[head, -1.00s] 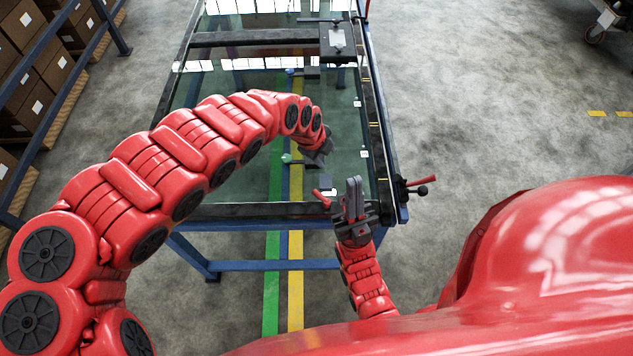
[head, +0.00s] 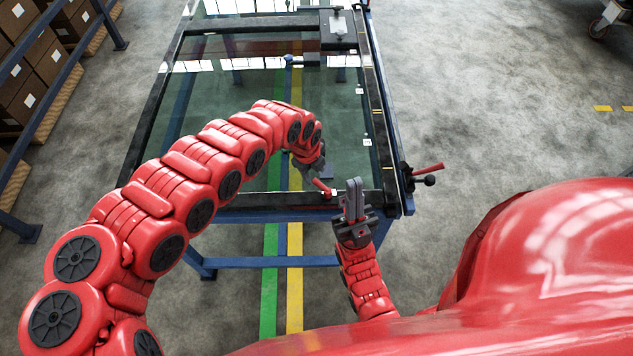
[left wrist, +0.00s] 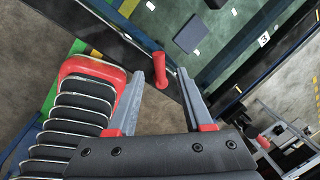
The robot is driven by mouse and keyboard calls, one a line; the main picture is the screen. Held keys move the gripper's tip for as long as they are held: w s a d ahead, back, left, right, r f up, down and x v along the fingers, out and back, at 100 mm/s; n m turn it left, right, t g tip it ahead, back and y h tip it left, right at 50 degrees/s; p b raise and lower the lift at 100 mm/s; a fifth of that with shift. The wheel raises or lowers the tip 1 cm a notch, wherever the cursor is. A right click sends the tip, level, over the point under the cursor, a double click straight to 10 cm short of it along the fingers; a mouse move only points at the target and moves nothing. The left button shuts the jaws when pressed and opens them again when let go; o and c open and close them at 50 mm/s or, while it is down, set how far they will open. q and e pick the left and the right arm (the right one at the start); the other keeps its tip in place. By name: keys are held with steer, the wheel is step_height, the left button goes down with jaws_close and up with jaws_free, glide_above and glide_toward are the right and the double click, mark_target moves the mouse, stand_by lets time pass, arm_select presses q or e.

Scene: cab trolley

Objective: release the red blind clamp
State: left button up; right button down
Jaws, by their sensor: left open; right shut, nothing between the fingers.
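A clamp with a red handle (head: 323,187) sits at the near edge of the glass-topped trolley (head: 240,213). My left gripper (head: 318,168) is just beyond it in the head view, its fingers partly hidden by the arm. In the left wrist view, my left gripper (left wrist: 160,72) is open, and the red handle (left wrist: 160,66) shows in the gap near its fingertips. I cannot tell if they touch. My right gripper (head: 354,186) is shut and empty, pointing up just right of the handle.
A black lever clamp with another red handle (head: 428,168) sticks out from the trolley's right corner. A dark block (head: 338,28) sits on a crossbar farther back. Shelves with cardboard boxes (head: 35,98) stand at the left.

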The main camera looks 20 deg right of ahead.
mark_target(317, 182)
arm_select(q)
steer(key=x, duration=0.3)
steer(key=shift+s+d+f, duration=0.15)
steer(key=shift+f, duration=0.9)
jaws_close()
